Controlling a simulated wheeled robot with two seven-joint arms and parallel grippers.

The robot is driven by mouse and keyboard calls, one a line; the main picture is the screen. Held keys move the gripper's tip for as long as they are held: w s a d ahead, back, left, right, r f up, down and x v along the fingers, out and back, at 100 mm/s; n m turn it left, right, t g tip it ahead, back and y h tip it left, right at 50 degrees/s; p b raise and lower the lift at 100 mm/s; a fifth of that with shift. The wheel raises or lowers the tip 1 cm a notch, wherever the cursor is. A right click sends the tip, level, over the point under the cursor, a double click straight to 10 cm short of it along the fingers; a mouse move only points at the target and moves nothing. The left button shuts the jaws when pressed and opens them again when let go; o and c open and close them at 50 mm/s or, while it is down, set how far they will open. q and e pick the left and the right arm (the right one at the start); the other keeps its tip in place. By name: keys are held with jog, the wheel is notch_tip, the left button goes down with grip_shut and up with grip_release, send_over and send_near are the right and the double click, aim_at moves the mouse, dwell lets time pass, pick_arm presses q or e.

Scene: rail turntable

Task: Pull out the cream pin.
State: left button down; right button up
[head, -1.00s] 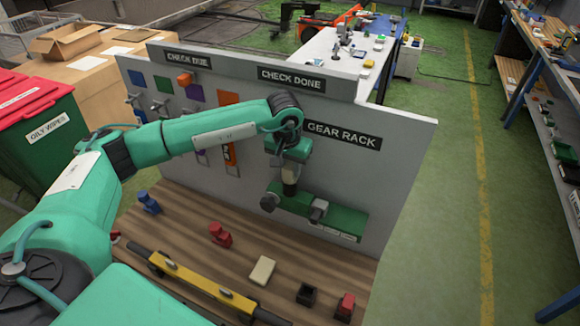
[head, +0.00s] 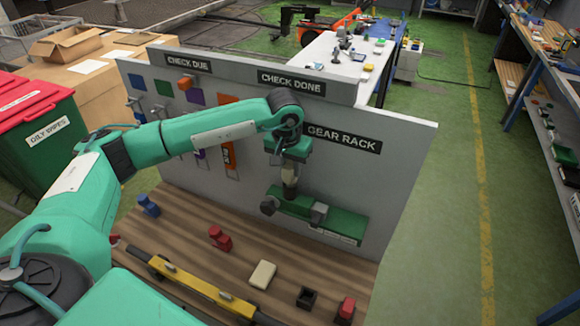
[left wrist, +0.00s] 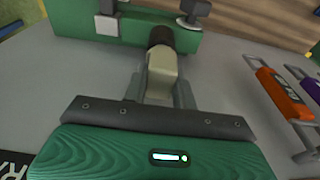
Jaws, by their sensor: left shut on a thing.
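The cream pin (left wrist: 162,70) shows in the left wrist view, between my left gripper's two fingers (left wrist: 160,88). Its far end meets a dark round collar at the green gear rack fixture (left wrist: 75,18); how deep it sits there is hidden. In the head view my left gripper (head: 290,166) points down, shut on the cream pin (head: 289,174), just above the left part of the green fixture (head: 345,223) on the grey panel. My right gripper is not in view.
The grey panel (head: 400,150) stands upright behind the wooden bench top (head: 190,235). A yellow bar (head: 200,288), a cream block (head: 262,274), a dark block (head: 307,297) and red blocks (head: 219,237) lie on the bench. An orange tag (left wrist: 283,95) hangs beside the gripper.

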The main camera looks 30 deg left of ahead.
pick_arm(q)
jog(key=shift+r+p, duration=0.4)
jog(key=shift+r, duration=2.55)
jog(key=shift+r, duration=0.1)
jog(key=shift+r+p, duration=0.9)
jog(key=shift+r, duration=1.5)
